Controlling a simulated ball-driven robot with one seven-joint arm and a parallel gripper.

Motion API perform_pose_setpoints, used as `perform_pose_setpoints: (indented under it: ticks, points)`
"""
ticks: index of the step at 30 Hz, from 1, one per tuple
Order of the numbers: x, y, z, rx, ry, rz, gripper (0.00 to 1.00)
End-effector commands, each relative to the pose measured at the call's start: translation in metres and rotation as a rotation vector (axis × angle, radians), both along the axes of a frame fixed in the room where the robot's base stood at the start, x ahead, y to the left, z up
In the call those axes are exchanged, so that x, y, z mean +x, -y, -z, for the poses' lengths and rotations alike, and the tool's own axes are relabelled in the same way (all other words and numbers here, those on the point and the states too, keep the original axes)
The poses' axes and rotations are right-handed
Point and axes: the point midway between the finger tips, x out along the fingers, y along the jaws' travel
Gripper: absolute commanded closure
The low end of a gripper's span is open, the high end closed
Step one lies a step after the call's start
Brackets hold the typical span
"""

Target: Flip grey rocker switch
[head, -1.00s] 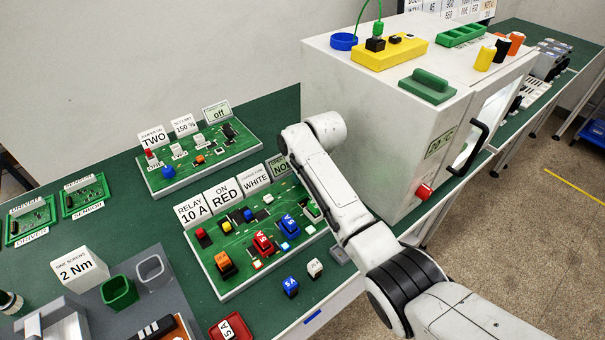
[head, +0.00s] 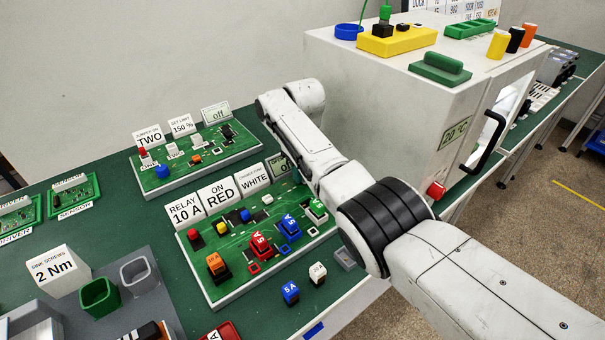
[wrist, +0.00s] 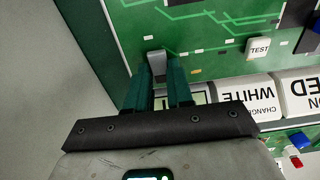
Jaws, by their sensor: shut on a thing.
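In the wrist view, a small grey rocker switch (wrist: 156,64) stands at the edge of the green circuit board (wrist: 205,25). My gripper (wrist: 157,76) has its two dark teal fingers closed around the switch, one on each side. Part of the switch is hidden between the fingers. A display plate (wrist: 200,97) lies just behind the fingers and is mostly covered by them. In the head view, my arm hides the switch and nearly all of the gripper. The display plate (head: 278,165) shows there only in part, at the board's back right corner.
Label blocks including "CHANGE-OVER WHITE" (head: 253,178) stand along the board's back edge. A white TEST button (wrist: 258,47) is right of the switch. Coloured relays, such as a red one (head: 261,244), stand on the board. A large white cabinet (head: 385,110) rises close behind my arm.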

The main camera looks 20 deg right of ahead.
Motion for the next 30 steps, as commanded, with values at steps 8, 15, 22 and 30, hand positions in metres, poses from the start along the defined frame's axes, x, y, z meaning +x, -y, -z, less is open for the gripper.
perform_pose_setpoints:
  ticks: [8,15,22,30]
  points:
    - [0.0,0.0,0.0,0.001,0.002,0.0,0.67]
    - [0.0,0.0,0.0,0.0,0.001,0.0,0.53]
    - [0.0,0.0,-0.005,0.001,0.003,0.0,0.53]
    - [0.0,0.0,-0.049,0.002,0.007,0.0,0.53]
